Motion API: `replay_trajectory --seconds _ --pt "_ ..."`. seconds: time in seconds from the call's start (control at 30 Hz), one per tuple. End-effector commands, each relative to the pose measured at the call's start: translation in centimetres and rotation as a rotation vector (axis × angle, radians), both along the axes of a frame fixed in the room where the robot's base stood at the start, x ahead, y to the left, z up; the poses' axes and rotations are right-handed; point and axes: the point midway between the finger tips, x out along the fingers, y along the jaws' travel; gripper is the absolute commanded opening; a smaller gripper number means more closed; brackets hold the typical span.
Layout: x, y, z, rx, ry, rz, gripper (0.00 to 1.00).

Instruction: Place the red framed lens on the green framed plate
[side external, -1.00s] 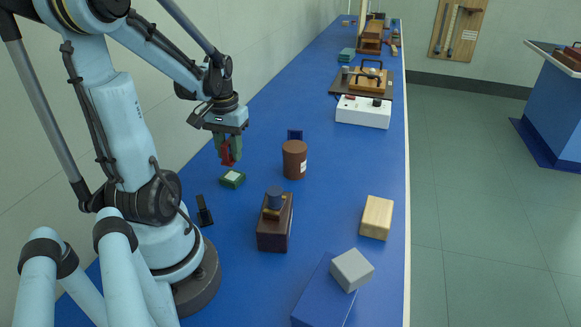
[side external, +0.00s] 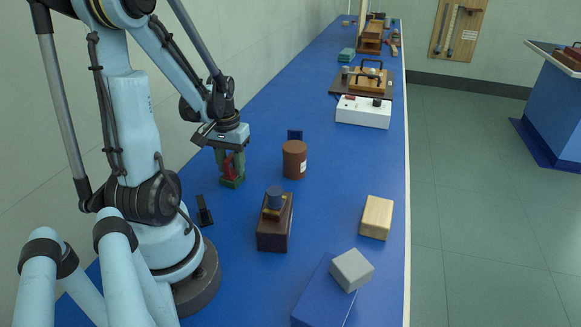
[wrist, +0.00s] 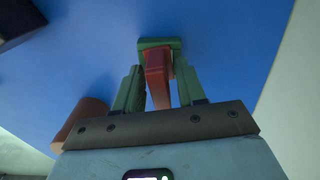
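The red framed lens (side external: 228,170) stands upright on or just above the green framed plate (side external: 232,183), which lies on the blue bench beside the brown cylinder. My gripper (side external: 229,172) points down over the plate, with one green finger on each side of the lens. In the wrist view, the lens (wrist: 157,70) is between the fingers (wrist: 160,72), with narrow blue gaps beside it, so the fingers look slightly apart from it. The far end of the plate (wrist: 160,43) shows beyond the lens. The contact between lens and plate is hidden.
The brown cylinder (side external: 294,160) stands close to the right of my gripper. A small black stand (side external: 204,212) and a dark block with a blue knob (side external: 274,222) are nearer. A wooden block (side external: 377,217) lies to the right. Bench between them is clear.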

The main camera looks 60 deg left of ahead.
Motion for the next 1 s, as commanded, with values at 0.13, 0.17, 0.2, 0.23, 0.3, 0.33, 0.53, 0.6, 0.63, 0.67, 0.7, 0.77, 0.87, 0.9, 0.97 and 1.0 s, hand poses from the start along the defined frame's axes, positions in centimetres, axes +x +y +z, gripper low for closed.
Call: replay_trajectory --seconds 0.13,0.17,0.2,0.23,0.3,0.33,0.53,0.6,0.63,0.67,0.7,0.77,0.87,0.9,0.97,1.0 --pt "0.0 0.0 0.0 0.0 0.0 0.0 0.57" --pt "0.0 0.0 0.0 0.0 0.0 0.0 0.57" --pt "0.0 0.0 0.0 0.0 0.0 0.0 0.57" --pt "0.0 0.0 0.0 0.0 0.0 0.0 0.57" --pt "0.0 0.0 0.0 0.0 0.0 0.0 0.57" --pt "0.0 0.0 0.0 0.0 0.0 0.0 0.57" --pt "0.0 0.0 0.7 0.0 0.0 0.0 0.57" --pt "0.0 0.0 1.3 0.0 0.0 0.0 0.57" --pt "0.0 0.0 1.6 0.0 0.0 0.0 0.57" --pt "0.0 0.0 2.0 0.0 0.0 0.0 0.57" --pt "0.0 0.0 2.5 0.0 0.0 0.0 0.57" --pt "0.0 -0.1 3.3 0.0 0.0 0.0 0.57" --pt "0.0 0.0 4.6 0.0 0.0 0.0 0.57" --pt "0.0 0.0 5.1 0.0 0.0 0.0 0.57" --pt "0.0 0.0 5.9 0.0 0.0 0.0 0.57" --pt "0.0 -0.1 6.5 0.0 0.0 0.0 0.57"
